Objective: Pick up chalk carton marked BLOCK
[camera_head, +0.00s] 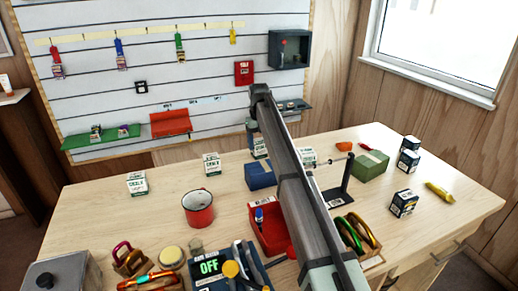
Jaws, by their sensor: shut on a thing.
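My gripper (252,131) shows only in part, at the far side of the table, mostly hidden behind my own arm. It is shut on a white and green chalk carton (260,148) directly below it; the grip itself is hard to see. Whether this carton is lifted I cannot tell. Similar pale cartons stand on the table at the left (137,183), left of centre (212,164) and just right of my arm (308,155). Darker cartons stand at the right (403,203), (407,160), (409,142). The print is too small to tell which one says BLOCK.
A blue box (261,176) and a red mug (198,208) stand near the carton.

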